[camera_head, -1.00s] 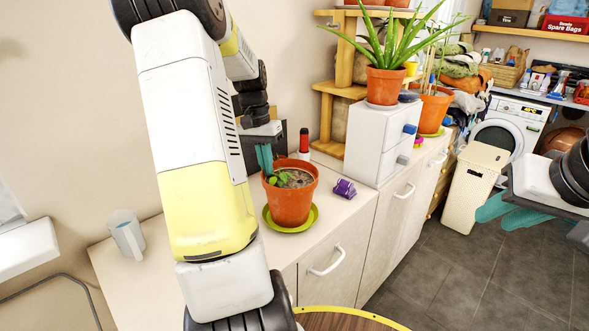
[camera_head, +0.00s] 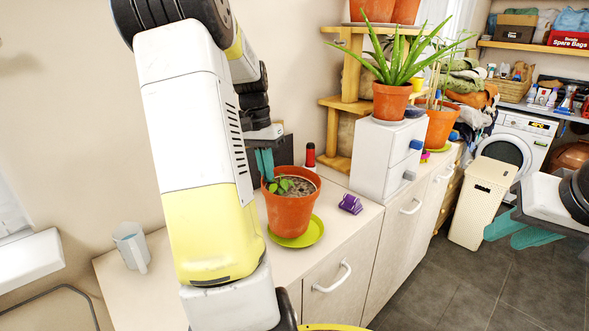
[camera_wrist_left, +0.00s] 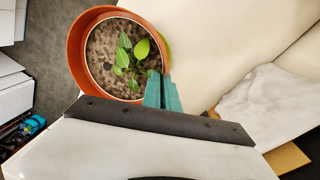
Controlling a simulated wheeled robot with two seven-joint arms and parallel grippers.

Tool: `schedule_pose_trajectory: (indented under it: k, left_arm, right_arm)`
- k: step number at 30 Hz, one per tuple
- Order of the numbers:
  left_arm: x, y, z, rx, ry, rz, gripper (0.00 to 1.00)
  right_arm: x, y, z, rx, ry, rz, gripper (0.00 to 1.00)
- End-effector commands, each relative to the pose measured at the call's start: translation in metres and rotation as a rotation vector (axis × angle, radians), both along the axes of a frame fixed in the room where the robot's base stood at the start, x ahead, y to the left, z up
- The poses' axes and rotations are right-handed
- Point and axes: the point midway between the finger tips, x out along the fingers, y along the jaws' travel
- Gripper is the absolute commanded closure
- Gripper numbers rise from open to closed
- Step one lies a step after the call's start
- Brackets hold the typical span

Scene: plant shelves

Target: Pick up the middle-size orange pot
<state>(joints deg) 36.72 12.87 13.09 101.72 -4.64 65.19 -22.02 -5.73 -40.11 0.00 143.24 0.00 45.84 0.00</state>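An orange pot (camera_head: 290,213) with a small green plant is at the counter's middle, over a green saucer (camera_head: 314,234). It sits off-centre to the left and seems slightly raised; contact with the saucer is hard to tell. In the left wrist view the pot (camera_wrist_left: 76,48) is at the upper left. My left gripper (camera_head: 265,164) is shut on the pot's rim; its teal fingers (camera_wrist_left: 162,90) show at the rim in the wrist view. My right gripper (camera_head: 512,231) is empty at the right, away from the counter, its fingers looking apart.
A white drawer box (camera_head: 385,160) bears a potted aloe (camera_head: 391,100). Another orange pot (camera_head: 438,127) stands beyond it. A pale mug (camera_head: 130,246) is at the left.

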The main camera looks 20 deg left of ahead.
Motion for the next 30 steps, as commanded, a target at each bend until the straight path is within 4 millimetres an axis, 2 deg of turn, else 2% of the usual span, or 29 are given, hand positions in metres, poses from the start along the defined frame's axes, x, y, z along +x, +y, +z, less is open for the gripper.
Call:
schedule_pose_trajectory:
  k: [21, 30]
  left_arm:
    - [-0.083, 0.017, 0.009, 0.001, -0.002, 0.003, 1.0]
    - [-0.11, 0.022, 0.011, 0.0, -0.002, 0.001, 1.0]
  right_arm:
    - [0.0, 0.0, 0.0, 0.0, 0.0, 0.0, 0.71]
    - [0.0, 0.0, 0.0, 0.0, 0.0, 0.0, 0.71]
